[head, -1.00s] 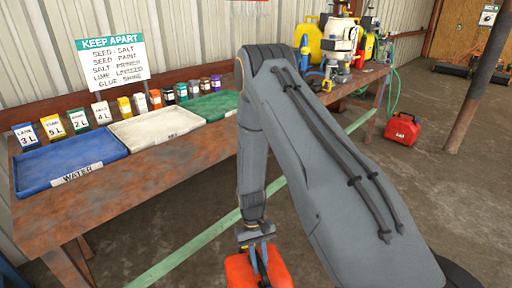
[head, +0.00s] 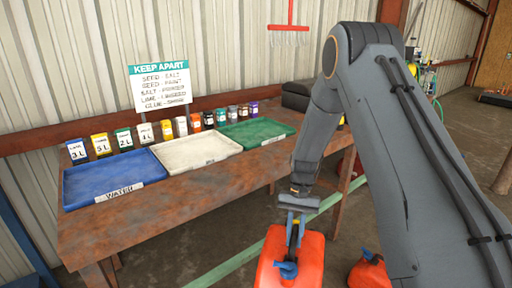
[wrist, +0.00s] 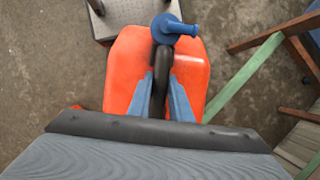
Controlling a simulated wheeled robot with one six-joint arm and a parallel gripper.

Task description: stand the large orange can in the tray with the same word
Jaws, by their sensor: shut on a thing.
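The large orange can (head: 292,262) hangs upright from my gripper (head: 295,232), in front of the bench and below its top. In the wrist view the can (wrist: 125,75) shows its blue spout and dark handle, and the blue fingers of my gripper (wrist: 172,95) are shut around that handle. Any word on the can is out of sight. On the bench are a blue tray (head: 88,207) labelled WATER, a white tray (head: 165,148) whose label is too small to read, and a green tray (head: 292,127) whose front is partly hidden by my arm.
Small labelled containers (head: 124,139) line the bench behind the trays, below a KEEP APART sign (head: 160,88). A green rail (head: 228,264) runs low along the bench (head: 160,208). Another red-orange can (head: 368,274) is at the lower right, partly hidden by my arm.

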